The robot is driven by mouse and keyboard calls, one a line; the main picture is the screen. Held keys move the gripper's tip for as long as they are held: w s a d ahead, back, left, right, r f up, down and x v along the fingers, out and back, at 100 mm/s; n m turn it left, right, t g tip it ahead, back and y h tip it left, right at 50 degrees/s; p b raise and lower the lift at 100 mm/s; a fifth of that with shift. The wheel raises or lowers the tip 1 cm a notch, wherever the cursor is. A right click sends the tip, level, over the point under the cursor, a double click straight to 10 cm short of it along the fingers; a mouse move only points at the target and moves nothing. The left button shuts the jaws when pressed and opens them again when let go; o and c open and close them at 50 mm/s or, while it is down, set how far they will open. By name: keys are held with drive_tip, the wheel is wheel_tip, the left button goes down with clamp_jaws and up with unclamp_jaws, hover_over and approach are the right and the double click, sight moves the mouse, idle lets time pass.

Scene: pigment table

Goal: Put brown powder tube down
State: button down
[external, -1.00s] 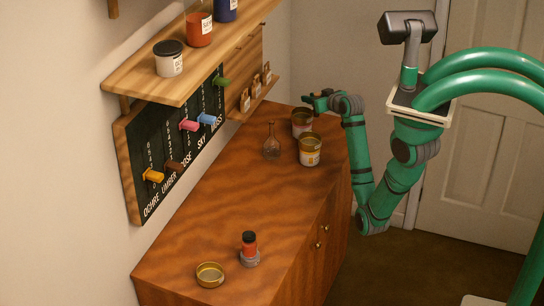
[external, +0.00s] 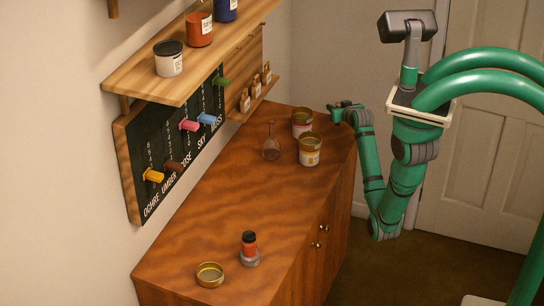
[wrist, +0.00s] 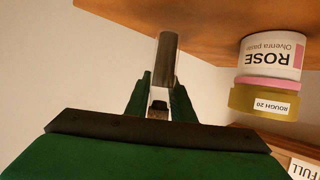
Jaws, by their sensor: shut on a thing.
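My gripper (external: 338,108) hangs at the right end of the wooden table, just right of two tins. In the wrist view my gripper (wrist: 161,82) is shut on the powder tube (wrist: 167,56), a slim cylinder with a grey-brown body. Its clear part and dark end lie between the fingers. The table's wooden top (wrist: 200,16) shows upside down beyond the tube; I cannot tell whether the tube touches it. The tube is too small to make out in the external view.
A tin (external: 302,122) and another tin (external: 310,152) stand near the gripper, beside a glass flask (external: 271,146). A red jar (external: 249,245) and a brass dish (external: 209,274) stand at the near end. A ROSE container (wrist: 268,58) shows in the wrist view. The table's middle is clear.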

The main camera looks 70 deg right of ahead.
drive_tip(key=shift+f, duration=1)
drive_tip(key=shift+f, duration=0.2)
drive_tip(key=c, duration=1.5)
unclamp_jaws()
drive_tip(key=shift+c, duration=0.2)
drive_tip(key=shift+r, duration=0.15)
drive_tip(key=shift+s+a+r, duration=0.1)
drive_tip(key=shift+a, duration=0.05)
drive_tip(key=v, duration=1.1)
drive_tip(key=shift+s+a+r, duration=0.2)
